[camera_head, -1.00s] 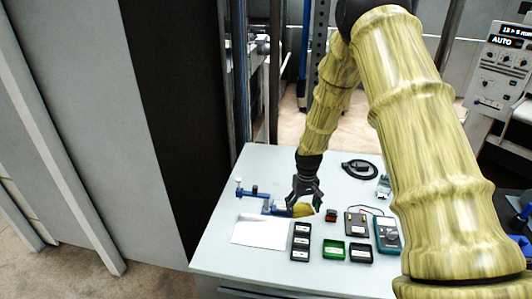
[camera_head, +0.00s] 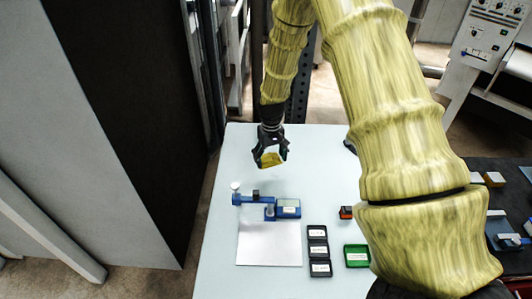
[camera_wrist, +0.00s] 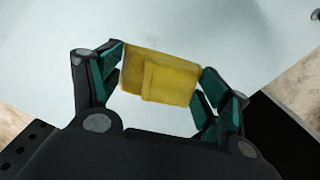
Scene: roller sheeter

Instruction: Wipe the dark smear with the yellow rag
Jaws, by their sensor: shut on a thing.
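The yellow rag (camera_head: 271,160) is held between the fingers of my gripper (camera_head: 270,158), above the far part of the pale table (camera_head: 240,150). In the wrist view the yellow rag (camera_wrist: 160,75) looks like a folded block, pinched at both sides by the fingers of my gripper (camera_wrist: 162,80). The table surface shows behind it. I cannot make out a dark smear in either current view; my arm hides part of the table on the right.
A blue fixture (camera_head: 250,199) stands near the gripper, with a grey-white plate (camera_head: 268,247) in front. Black trays (camera_head: 318,252), a green tray (camera_head: 356,255) and a small red-and-black item (camera_head: 346,212) lie to the right. A dark tall panel (camera_head: 120,100) borders the left.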

